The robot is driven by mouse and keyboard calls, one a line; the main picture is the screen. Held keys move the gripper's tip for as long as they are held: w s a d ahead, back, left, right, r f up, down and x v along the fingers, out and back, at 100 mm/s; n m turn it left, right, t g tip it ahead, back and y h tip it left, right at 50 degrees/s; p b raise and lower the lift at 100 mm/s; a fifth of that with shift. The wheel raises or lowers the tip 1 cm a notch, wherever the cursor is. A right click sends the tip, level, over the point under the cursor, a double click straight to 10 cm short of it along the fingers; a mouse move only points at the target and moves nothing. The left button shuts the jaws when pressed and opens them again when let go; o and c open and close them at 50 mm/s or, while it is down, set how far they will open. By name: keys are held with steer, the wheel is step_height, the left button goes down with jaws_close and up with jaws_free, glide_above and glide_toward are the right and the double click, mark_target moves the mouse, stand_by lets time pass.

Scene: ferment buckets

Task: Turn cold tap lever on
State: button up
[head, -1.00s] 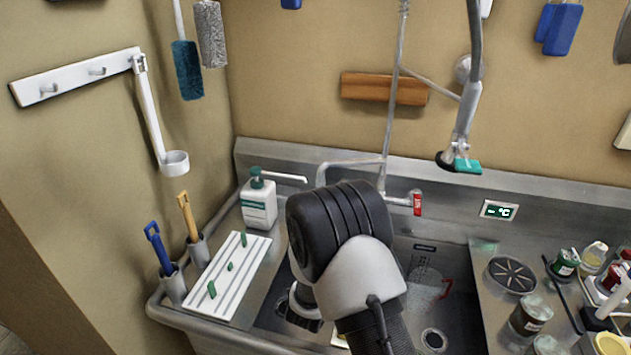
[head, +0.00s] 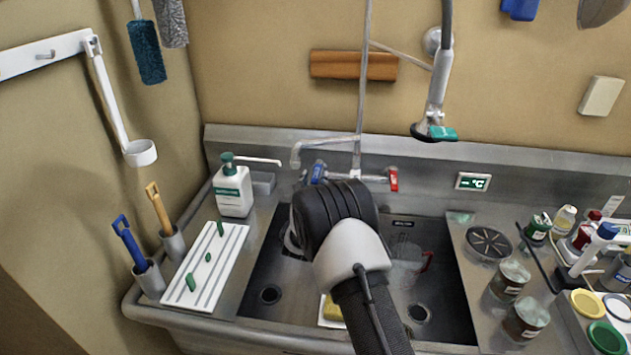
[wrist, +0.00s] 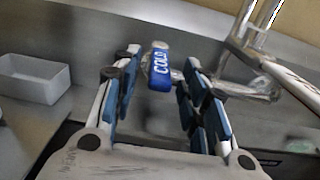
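The cold tap lever (wrist: 160,67) is blue with white COLD lettering. In the wrist view it sits ahead, between the fingertips of my gripper (wrist: 153,90) and a little beyond them. The fingers have blue pads and stand apart, with nothing gripped. In the head view the blue lever (head: 318,171) hangs on the tap body at the back of the sink, just left of the riser pipe. My arm hides the gripper's fingers in the head view. The red lever (head: 393,180) is at the tap's right end.
The spout (head: 310,144) reaches left above the cold lever. A soap bottle (head: 233,190) stands on the left ledge beside a small grey bin (wrist: 35,78). The sink (head: 445,270) is below. Bottles and jars (head: 510,279) crowd the right counter.

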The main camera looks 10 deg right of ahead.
mark_target(317, 172)
steer(key=shift+x, duration=1.3)
steer(key=shift+c, duration=0.2)
jaws_close()
